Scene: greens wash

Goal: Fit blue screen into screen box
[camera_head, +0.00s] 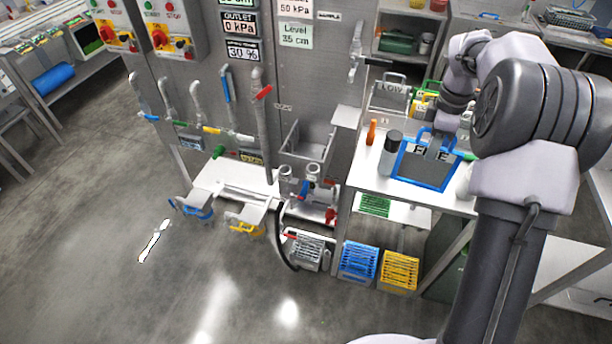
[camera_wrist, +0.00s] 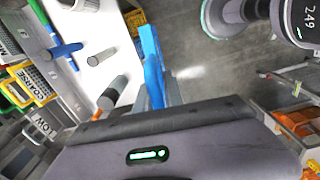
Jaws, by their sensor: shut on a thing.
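The blue screen (camera_head: 426,172) has a blue frame, a dark mesh and a white label that is partly covered by my gripper.
A dark grey cylinder (camera_head: 390,152) and an orange bottle (camera_head: 371,132) stand left of the screen on the white bench. Yellow and green framed screens are behind it. Pipes and valves line the panel. Blue (camera_head: 359,261) and yellow (camera_head: 399,270) crates sit below. The floor at left is clear.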

